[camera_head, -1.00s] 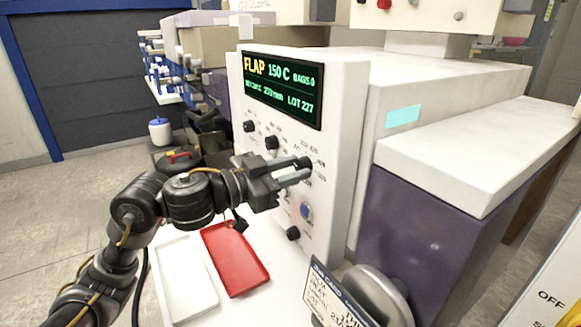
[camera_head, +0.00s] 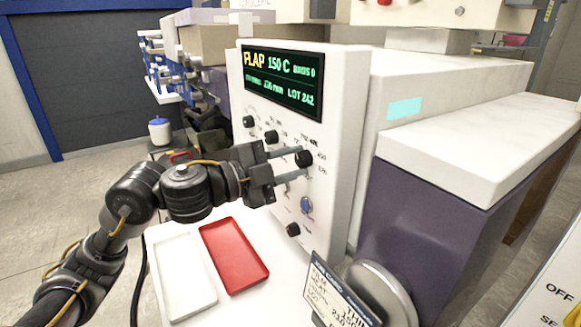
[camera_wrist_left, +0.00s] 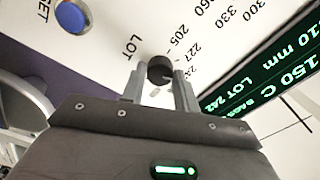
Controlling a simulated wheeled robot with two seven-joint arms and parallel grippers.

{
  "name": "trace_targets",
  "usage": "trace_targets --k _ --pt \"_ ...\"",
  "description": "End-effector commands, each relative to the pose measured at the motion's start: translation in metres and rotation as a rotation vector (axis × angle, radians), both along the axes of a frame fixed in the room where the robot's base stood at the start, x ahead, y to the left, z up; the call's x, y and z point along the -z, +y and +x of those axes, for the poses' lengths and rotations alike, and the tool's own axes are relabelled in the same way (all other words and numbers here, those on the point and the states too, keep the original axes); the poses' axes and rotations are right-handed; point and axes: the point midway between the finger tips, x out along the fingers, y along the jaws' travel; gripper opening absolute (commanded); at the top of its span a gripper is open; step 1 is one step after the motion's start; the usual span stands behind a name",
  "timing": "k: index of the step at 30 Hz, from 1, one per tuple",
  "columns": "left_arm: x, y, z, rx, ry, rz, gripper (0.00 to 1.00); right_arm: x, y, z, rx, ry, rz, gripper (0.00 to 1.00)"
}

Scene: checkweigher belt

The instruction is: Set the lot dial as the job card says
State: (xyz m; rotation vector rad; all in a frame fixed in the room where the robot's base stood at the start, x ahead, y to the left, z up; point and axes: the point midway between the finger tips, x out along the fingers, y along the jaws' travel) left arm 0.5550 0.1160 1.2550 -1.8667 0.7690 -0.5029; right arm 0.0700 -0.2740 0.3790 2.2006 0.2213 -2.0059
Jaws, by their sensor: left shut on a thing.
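The lot dial (camera_head: 304,158) is a black knob on the white control panel (camera_head: 343,130). My left gripper (camera_head: 291,162) is shut on this dial. In the left wrist view the two fingers (camera_wrist_left: 160,88) sit on either side of the black knob (camera_wrist_left: 159,68), beside the printed word LOT and the marks 205 and 227. The display (camera_head: 283,82) reads FLAP, 150 C, BAGS 0 and LOT 242. The job card (camera_head: 338,292) stands at the bottom, tilted; its lot line is too small to read surely. My right gripper is not in view.
Other black knobs (camera_head: 271,137) and a blue button (camera_head: 306,206) are close by on the panel. A red tray (camera_head: 236,257) and a white tray (camera_head: 186,277) lie on the table below. A purple and white machine block (camera_head: 430,220) stands to the right.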

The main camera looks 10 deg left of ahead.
Motion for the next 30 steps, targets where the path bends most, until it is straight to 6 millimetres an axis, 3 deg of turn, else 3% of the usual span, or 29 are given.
trace_targets --k 30 --pt "0.004 0.000 0.000 -0.001 -0.680 0.685 0.07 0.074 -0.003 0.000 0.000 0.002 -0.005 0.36"
